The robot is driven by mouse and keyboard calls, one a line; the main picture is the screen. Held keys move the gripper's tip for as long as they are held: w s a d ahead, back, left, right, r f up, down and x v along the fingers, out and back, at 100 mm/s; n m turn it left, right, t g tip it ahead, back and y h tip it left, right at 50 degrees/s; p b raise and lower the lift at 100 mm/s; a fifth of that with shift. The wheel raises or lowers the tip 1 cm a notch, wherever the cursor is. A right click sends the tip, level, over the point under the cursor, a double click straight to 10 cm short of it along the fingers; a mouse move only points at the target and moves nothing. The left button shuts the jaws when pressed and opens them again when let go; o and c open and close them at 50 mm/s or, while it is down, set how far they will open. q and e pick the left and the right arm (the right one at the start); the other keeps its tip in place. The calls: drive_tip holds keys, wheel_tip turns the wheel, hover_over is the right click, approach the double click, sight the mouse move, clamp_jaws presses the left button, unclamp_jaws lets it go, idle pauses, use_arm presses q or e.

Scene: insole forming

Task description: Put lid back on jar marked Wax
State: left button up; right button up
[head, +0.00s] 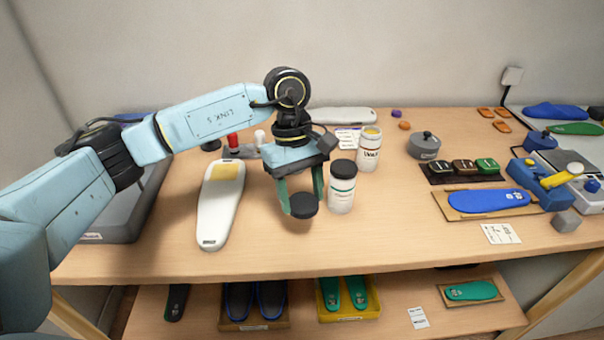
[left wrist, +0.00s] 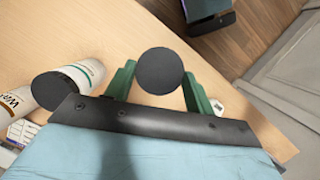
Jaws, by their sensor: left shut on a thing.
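My left gripper (head: 302,196) is shut on a round black lid (head: 304,206) and holds it above the table, left of the jars. In the left wrist view the lid (left wrist: 161,71) sits between the green fingers. The jar marked Wax (head: 369,152) stands upright and uncapped at the back, with yellowish content at its mouth. A second white jar (head: 341,190) with a black lid on stands in front of it, close to the right of my gripper. My right gripper is not in view.
A white insole board (head: 218,205) lies to the left. A grey pot (head: 424,146), a tray of small tins (head: 464,170) and a blue insole on a board (head: 488,201) are to the right. The table's front middle is clear. A lower shelf (head: 400,314) holds insoles.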

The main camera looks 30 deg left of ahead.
sight(305, 209)
use_arm(q)
drive_tip(key=m, duration=0.3)
drive_tip(key=d+m+y, duration=0.1)
drive_tip(key=m, duration=0.1)
drive_tip(key=shift+s+f+g, duration=0.35)
drive_tip(key=shift+f+g, duration=0.05)
drive_tip(key=m, duration=0.2)
drive_tip(key=m+y, duration=0.1)
drive_tip(key=m, duration=0.1)
drive_tip(key=s+f+m, duration=0.1)
drive_tip(key=m, duration=0.1)
drive_tip(key=shift+d+g+y, duration=0.3)
drive_tip(key=shift+d, duration=0.05)
